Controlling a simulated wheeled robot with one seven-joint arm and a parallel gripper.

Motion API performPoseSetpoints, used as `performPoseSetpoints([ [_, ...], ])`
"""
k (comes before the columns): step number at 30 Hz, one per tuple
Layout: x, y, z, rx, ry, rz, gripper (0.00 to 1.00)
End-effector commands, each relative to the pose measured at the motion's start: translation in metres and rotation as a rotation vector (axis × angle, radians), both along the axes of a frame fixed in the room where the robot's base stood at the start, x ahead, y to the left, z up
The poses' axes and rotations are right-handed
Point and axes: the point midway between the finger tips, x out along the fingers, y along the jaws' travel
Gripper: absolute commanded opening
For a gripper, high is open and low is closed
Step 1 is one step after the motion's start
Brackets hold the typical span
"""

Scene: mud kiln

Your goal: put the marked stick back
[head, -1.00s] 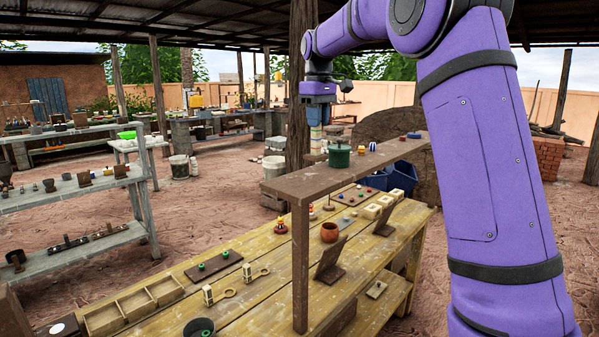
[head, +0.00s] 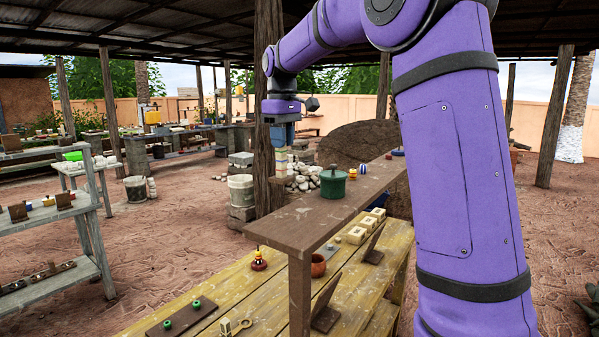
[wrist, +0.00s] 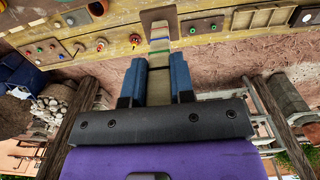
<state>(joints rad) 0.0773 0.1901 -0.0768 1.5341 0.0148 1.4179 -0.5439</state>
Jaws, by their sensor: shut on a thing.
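My gripper (head: 283,138) hangs fingers down at the end of my purple arm, beyond the brown raised shelf (head: 325,213) in the head view. In the wrist view its two blue fingers (wrist: 157,78) are shut on a flat, pale stick. The marked stick (wrist: 159,55) has coloured bands, green and blue among them, and sticks out past the fingertips. In the head view the stick (head: 281,163) shows small below the fingers, pointing down, in front of a wooden post. A brown board (wrist: 158,17) lies behind the stick's end in the wrist view. I cannot tell a place for the stick.
A green lidded pot (head: 333,182) stands on the raised shelf. The yellow wooden bench (head: 230,304) below holds a reddish pot (head: 318,265), a ringed toy (head: 259,261) and pale square blocks (head: 357,235). A wooden post (head: 268,100) rises behind my gripper. Grey shelving (head: 50,215) stands left.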

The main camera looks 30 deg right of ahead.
Motion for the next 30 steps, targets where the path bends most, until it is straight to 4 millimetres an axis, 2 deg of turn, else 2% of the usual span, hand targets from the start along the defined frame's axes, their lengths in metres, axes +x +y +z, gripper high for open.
performPoseSetpoints([
  [1, -0.013, 0.001, 0.0, -0.001, -0.001, 0.0, 0.0],
  [9, -0.071, 0.008, -0.006, -0.001, -0.001, 0.0, 0.0],
  [13, -0.091, 0.01, -0.008, -0.001, 0.0, 0.0, 0.0],
  [20, -0.103, 0.012, -0.013, 0.0, 0.0, 0.0, 0.0],
  [27, -0.103, 0.012, -0.041, 0.0, 0.002, 0.0, 0.0],
  [30, -0.103, 0.011, -0.045, 0.0, 0.0, 0.0, 0.0],
])
